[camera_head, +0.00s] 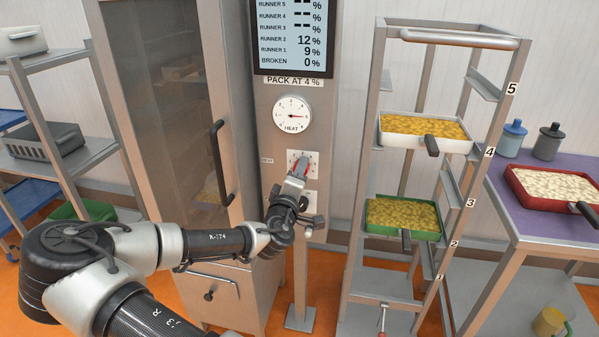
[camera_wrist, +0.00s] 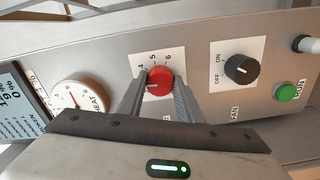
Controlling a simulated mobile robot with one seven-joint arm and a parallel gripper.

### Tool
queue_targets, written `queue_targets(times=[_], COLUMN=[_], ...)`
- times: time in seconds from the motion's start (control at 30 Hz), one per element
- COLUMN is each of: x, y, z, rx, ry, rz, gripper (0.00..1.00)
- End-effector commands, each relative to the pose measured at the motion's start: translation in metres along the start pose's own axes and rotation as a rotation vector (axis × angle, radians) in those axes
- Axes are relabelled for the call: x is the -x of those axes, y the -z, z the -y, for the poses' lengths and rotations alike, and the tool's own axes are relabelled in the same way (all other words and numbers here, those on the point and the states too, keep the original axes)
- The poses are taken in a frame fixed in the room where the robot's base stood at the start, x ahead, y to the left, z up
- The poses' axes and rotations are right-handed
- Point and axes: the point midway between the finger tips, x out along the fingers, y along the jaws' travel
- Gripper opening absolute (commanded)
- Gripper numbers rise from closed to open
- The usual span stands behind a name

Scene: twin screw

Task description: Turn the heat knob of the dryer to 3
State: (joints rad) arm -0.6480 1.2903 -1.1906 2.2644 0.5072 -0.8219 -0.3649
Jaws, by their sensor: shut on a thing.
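The dryer's heat knob (camera_wrist: 159,81) is red and sits on a white numbered plate on the grey control panel (camera_wrist: 205,62). In the wrist view my gripper (camera_wrist: 159,98) has one finger on each side of the knob, shut on it. In the head view my gripper (camera_head: 299,172) reaches the panel and partly covers the knob. The round heat gauge (camera_head: 292,114) above has a red needle pointing right.
The black fan knob (camera_wrist: 241,69) and green run button (camera_wrist: 285,92) are close by on the panel. The dryer cabinet (camera_head: 168,130) stands left. A rack (camera_head: 361,150) with trays stands right, beside a purple-topped table (camera_head: 515,214).

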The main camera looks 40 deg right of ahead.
Motion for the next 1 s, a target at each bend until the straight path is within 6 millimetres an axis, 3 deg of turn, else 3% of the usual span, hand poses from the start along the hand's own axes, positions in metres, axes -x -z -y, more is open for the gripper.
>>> queue_targets(times=[0.3,0.77,0.8,0.9,1.0], x=[0.0005,0.0005,0.0005,0.0004,0.0003], y=[-0.0016,-0.0020,-0.0020,-0.0016,-0.0012], z=[0.0010,0.0010,0.0010,0.0008,0.0006], rx=[0.095,0.105,0.105,0.104,0.104], ry=[0.003,0.003,0.003,0.002,0.002], rz=[0.004,0.005,0.005,0.004,0.003], gripper=[0.10,0.10,0.35,0.51,0.51])
